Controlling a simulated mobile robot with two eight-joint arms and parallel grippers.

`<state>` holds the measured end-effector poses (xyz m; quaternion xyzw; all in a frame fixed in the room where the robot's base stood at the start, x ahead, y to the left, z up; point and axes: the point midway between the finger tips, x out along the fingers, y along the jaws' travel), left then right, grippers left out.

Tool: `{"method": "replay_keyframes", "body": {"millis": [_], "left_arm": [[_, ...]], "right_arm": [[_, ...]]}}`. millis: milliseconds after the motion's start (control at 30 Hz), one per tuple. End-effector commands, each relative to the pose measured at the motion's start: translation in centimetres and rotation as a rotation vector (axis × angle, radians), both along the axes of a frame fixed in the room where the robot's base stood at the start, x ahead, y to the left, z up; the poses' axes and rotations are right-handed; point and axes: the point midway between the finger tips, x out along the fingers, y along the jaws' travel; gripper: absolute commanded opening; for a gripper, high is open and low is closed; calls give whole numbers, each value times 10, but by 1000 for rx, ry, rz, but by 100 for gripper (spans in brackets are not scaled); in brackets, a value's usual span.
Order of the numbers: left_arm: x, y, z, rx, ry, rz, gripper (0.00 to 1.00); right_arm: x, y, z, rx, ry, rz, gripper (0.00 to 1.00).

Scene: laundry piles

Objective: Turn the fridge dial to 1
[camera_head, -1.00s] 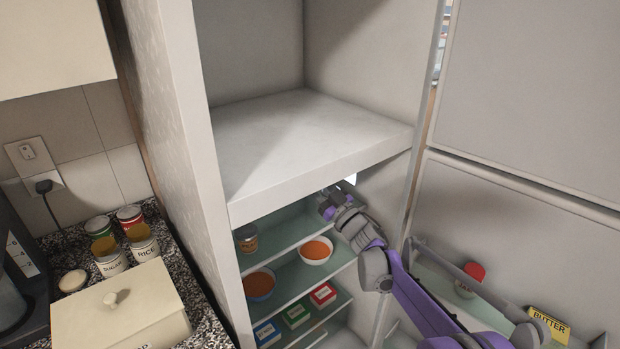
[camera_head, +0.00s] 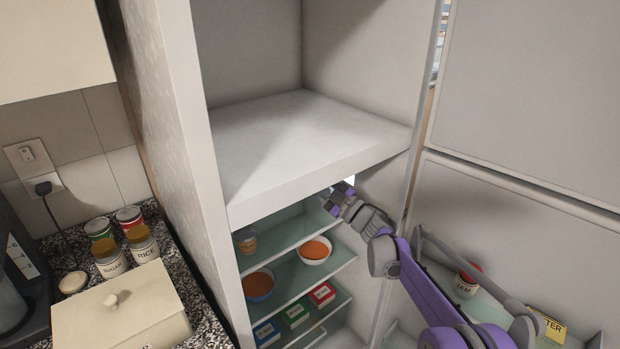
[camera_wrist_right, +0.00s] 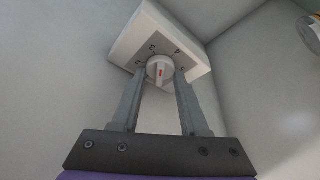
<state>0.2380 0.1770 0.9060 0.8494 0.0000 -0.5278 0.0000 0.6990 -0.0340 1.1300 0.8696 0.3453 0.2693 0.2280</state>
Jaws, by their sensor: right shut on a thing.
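The fridge dial (camera_wrist_right: 160,70) is a round white knob with a red mark, on a white box (camera_wrist_right: 143,36) with printed numbers, in the right wrist view. My right gripper (camera_wrist_right: 161,77) is shut on the dial, one finger on each side. In the head view the right gripper (camera_head: 338,196) is inside the open fridge, under its top; the dial is hidden there, and a bright patch (camera_head: 348,180) shows beside the gripper. Which number the red mark points to is hard to tell. My left gripper is not in view.
Fridge shelves below hold bowls of orange food (camera_head: 315,250), a jar (camera_head: 247,240) and several small boxes (camera_head: 321,294). The open door at right carries a red-lidded jar (camera_head: 468,279) and butter (camera_head: 549,326). Tins (camera_head: 143,246) stand on the left counter.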

Motion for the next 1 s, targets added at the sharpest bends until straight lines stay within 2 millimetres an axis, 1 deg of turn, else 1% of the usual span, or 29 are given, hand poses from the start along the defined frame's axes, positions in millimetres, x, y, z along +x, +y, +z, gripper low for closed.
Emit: {"method": "replay_keyframes", "body": {"millis": [233, 267, 400, 667, 767, 867, 1000], "left_arm": [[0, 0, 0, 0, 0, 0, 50], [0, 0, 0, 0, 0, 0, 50], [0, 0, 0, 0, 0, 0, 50], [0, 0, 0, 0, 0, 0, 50], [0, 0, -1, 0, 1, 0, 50], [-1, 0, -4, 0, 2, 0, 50], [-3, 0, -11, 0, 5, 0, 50]], "right_arm": [[0, 0, 0, 0, 0, 0, 0], [0, 0, 0, 1, 1, 0, 48], [0, 0, 0, 1, 1, 0, 73], [0, 0, 0, 1, 1, 0, 73], [-2, -3, -2, 1, 1, 0, 73], [-9, -12, -6, 1, 2, -2, 73], [-26, -32, -15, 2, 1, -3, 73]]}}
